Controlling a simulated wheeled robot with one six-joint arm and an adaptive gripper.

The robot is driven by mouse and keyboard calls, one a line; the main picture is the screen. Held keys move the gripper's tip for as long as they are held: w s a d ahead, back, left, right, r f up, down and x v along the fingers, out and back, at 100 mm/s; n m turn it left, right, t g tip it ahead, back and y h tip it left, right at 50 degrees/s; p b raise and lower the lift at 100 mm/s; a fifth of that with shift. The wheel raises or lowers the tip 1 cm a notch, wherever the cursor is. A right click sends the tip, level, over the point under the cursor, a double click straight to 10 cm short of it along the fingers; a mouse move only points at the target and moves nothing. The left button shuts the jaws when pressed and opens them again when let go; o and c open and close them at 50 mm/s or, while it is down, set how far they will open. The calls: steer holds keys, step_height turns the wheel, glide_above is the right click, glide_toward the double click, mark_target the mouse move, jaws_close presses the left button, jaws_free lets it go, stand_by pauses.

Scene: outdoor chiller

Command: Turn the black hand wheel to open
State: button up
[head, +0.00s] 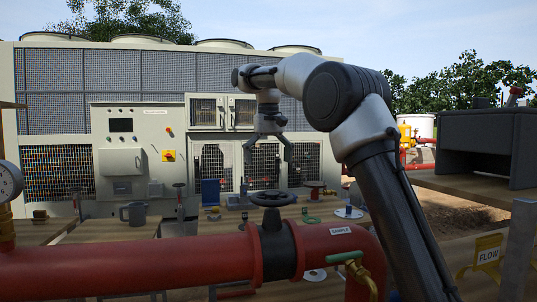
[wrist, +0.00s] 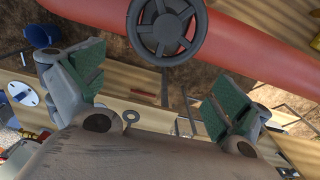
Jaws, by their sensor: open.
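The black hand wheel (head: 273,198) sits on top of a dark valve body on the red pipe (head: 130,266) in the head view. In the wrist view the same wheel (wrist: 166,28) is at the top centre, spoked, over the red pipe, partly cut by the frame edge. My gripper (head: 268,157) hangs above and beyond the wheel in the head view, its fingers spread. In the wrist view the gripper's green-padded fingers (wrist: 155,90) are wide apart with nothing between them. The wheel lies outside the fingers, and nothing touches it.
A brass tap with a green lever (head: 347,257) is on the pipe's right side. A pressure gauge (head: 10,182) stands at the left. A grey mug (head: 134,213) and several small items stand on wooden tables behind the pipe. A dark box (head: 487,145) is at the right.

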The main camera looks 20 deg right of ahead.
step_height(320, 180, up, 3)
steer(key=shift+f, duration=0.1)
stand_by(0.3)
steer(key=s+d+f+t, duration=0.1)
steer(key=s+d, duration=0.4)
steer(key=s, duration=0.3)
steer(key=s+d+f+t, duration=0.1)
steer(key=s+d, duration=0.4)
steer(key=s, duration=0.4)
steer(key=s+d+f+t, duration=0.1)
steer(key=s+d+f, duration=0.1)
steer(key=s+f, duration=0.6)
steer(key=s+d+f+t, duration=0.1)
steer(key=s+d+f, duration=0.2)
steer(key=s+f, duration=0.5)
steer(key=s, duration=0.4)
steer(key=shift+d+f, duration=0.2)
steer(key=shift+f, duration=0.05)
